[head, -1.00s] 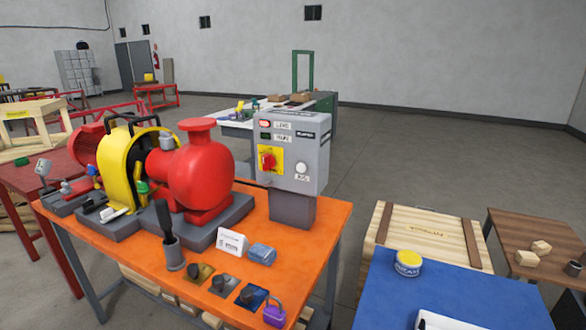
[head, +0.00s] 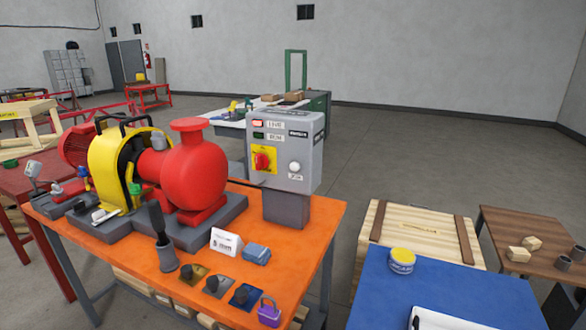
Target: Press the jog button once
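A grey control box (head: 282,150) stands on a dark post at the back right of the orange table (head: 322,222). Its front face carries a white round button (head: 295,167) at the lower right, with a small label under it that looks like "JOG". Left of the button is a red rotary switch (head: 262,160) on a yellow plate. Above it are a lit red "LIVE" lamp (head: 257,124) and a dark green lamp (head: 258,136) with its own label. Neither of my grippers is in view.
A red pump (head: 194,170) with a yellow guard (head: 115,165) fills the table's left. A blue-topped table (head: 450,293) stands at the right.

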